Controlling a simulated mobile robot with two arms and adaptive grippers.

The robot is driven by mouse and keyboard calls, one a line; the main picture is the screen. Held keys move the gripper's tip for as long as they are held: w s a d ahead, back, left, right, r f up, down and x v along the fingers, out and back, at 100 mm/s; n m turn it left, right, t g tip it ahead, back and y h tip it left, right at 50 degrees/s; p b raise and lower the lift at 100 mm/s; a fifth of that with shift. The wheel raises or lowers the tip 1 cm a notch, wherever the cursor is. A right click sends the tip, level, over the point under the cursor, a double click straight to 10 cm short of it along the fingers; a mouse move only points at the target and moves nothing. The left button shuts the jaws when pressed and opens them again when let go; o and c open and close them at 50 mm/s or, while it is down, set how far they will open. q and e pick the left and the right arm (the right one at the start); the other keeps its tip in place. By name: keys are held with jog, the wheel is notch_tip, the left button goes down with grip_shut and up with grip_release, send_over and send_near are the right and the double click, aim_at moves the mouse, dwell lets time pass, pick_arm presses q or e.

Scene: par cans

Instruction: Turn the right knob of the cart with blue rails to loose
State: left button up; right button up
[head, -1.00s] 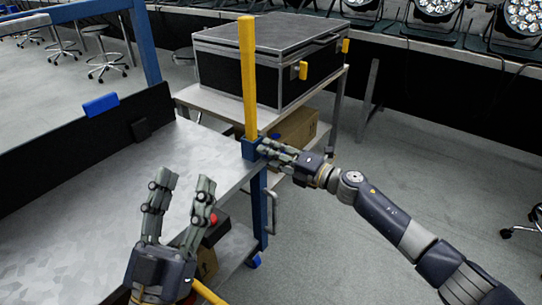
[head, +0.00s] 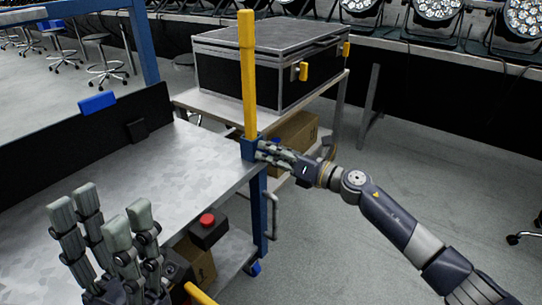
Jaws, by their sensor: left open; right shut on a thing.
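The cart with blue rails has a grey metal top (head: 190,155) and a blue corner post (head: 258,205) at its right. A yellow upright handle (head: 248,75) rises from the blue bracket at that corner. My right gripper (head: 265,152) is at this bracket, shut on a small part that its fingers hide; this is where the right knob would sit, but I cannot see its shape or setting. My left gripper (head: 105,225) is open and empty, above the near edge of the cart top, fingers pointing up.
A red button on a black box (head: 207,230) is below the cart's right edge, with a cardboard box (head: 200,262) under it. A black case (head: 270,65) stands on another cart behind. Stage lights (head: 437,12) line the back bench.

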jog(key=shift+f+n, duration=0.1)
jog(key=shift+n, duration=0.2)
jog(key=o, duration=1.1)
jog(key=v, duration=1.2)
jog(key=shift+d, duration=0.1)
